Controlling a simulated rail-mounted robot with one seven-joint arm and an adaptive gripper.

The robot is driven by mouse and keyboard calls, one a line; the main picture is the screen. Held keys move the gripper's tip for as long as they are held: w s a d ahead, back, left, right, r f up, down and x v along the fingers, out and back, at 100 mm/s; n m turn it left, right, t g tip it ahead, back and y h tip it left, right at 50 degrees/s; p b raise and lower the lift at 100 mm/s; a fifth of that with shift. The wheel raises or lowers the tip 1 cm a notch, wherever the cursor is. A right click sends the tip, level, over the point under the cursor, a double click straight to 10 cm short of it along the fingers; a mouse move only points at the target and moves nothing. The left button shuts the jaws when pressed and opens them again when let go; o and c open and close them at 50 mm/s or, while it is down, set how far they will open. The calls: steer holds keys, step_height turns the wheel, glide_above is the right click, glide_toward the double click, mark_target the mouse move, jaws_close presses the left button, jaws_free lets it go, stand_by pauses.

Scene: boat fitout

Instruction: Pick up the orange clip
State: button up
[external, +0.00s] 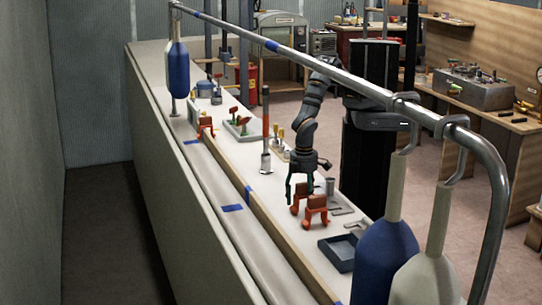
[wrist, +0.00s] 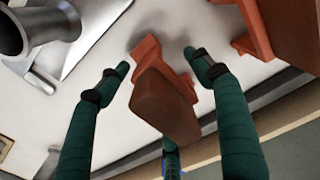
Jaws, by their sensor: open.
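An orange clip (wrist: 165,100) stands between the fingers of my gripper (wrist: 157,62) in the wrist view. My gripper is open, one finger on each side of the clip, with visible gaps to both. A second orange clip (wrist: 280,25) stands just to the right, outside the right finger. In the external view my gripper (external: 301,187) points down at the pair. The nearer orange clip (external: 317,205) shows clearly; the other (external: 298,195) is partly hidden behind it and my fingers. Another orange clip (external: 205,126) sits farther along the deck.
A metal fitting with a round cup (wrist: 38,25) lies to the left in the wrist view. A dark blue tray (external: 340,250) sits on the deck nearer the camera. A metal rail (external: 330,75) with hanging fenders (external: 385,255) runs above the deck edge.

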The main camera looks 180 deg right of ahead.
steer(key=c, duration=0.3)
steer(key=c, duration=1.1)
steer(key=shift+c, duration=0.8)
